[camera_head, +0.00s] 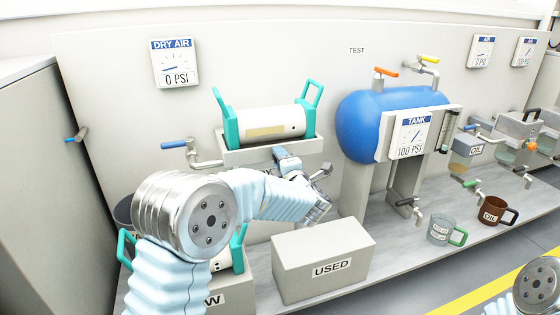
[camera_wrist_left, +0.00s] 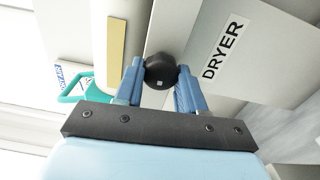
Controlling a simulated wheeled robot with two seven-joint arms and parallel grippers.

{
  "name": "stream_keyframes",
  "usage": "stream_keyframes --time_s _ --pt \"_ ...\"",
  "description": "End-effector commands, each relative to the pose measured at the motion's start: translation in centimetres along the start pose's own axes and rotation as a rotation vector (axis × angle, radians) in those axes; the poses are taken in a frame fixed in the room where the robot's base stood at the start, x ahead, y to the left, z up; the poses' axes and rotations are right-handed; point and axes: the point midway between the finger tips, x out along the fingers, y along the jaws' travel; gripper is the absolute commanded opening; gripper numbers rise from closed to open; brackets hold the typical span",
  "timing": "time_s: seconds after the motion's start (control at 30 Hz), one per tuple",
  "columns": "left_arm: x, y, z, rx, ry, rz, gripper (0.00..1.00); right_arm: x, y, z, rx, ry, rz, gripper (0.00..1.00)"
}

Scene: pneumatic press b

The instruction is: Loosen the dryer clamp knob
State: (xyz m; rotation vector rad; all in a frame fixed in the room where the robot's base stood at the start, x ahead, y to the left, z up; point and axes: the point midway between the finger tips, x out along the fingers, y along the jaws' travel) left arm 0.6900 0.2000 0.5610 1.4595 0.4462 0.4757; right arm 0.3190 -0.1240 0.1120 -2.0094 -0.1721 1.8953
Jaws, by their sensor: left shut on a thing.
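The dryer clamp knob (camera_wrist_left: 160,71) is black and round with a small white mark on its face. In the left wrist view it sits between the two blue fingers of my left gripper (camera_wrist_left: 161,77), which is shut on it. In the head view my left gripper (camera_head: 286,160) reaches the front of the dryer holder (camera_head: 240,156), and the knob is hidden there. The dryer cartridge (camera_head: 268,124), white with teal handles, lies in the holder. A DRYER label (camera_wrist_left: 223,49) shows beside the knob. My right gripper is out of view.
A USED box (camera_head: 330,268) stands below and right of my left arm. A second teal-handled cartridge (camera_head: 237,250) sits in a box behind my arm. The blue tank (camera_head: 375,130) is to the right. Blue-handled (camera_head: 174,144) and orange-handled (camera_head: 386,72) valves stick out nearby. The DRY AIR gauge (camera_head: 175,62) reads 0 PSI.

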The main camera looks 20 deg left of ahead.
Motion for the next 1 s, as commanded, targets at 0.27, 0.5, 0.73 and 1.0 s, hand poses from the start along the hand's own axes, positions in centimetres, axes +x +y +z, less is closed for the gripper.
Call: stream_keyframes --time_s 0.27,0.5,0.73,1.0 --pt "0.2 0.2 -0.1 -0.005 0.003 0.004 0.09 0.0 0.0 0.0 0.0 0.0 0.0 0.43" --pt "0.1 0.2 -0.1 -0.004 0.003 0.003 0.59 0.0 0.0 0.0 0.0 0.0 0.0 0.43" --pt "0.1 0.1 -0.1 -0.003 0.001 0.002 0.65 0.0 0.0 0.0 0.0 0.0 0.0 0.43" --pt "-1.9 0.1 0.1 -0.003 -0.002 0.0 0.65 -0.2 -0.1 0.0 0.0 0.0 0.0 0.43"
